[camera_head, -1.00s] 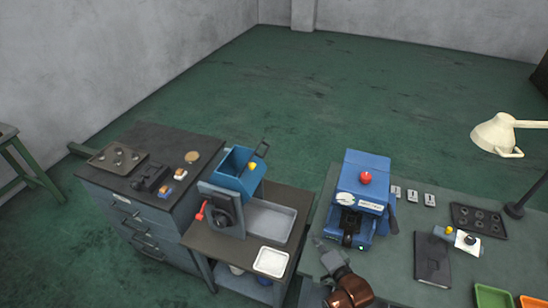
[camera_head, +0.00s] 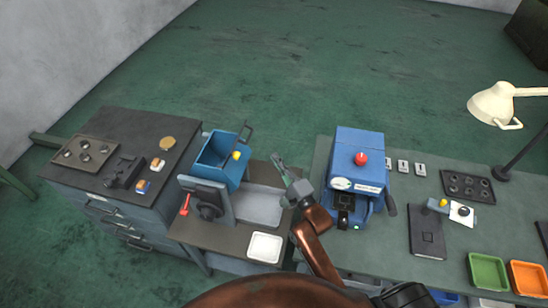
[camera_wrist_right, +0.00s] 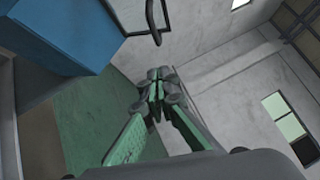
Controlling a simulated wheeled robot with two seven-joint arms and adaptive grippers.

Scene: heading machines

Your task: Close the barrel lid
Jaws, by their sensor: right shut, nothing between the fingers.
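The blue barrel (camera_head: 212,158) is a box-shaped blue container on a machine on the left bench, and its top looks open. A dark loop handle (camera_head: 246,131) stands up at its right side, near a yellow knob (camera_head: 236,155). My right gripper (camera_head: 277,161) is shut and empty, to the right of the barrel and apart from it. In the right wrist view the gripper's fingertips (camera_wrist_right: 157,86) meet, with the blue barrel (camera_wrist_right: 62,32) at upper left and the dark handle (camera_wrist_right: 157,28) above the tips. My left gripper is not in view.
A grey tray (camera_head: 262,207) and a white tray (camera_head: 265,247) are on the bench below my right gripper. A blue machine with a red button (camera_head: 361,159) stands close to the right of my right arm. A dark cabinet top (camera_head: 120,128) with small parts is at left.

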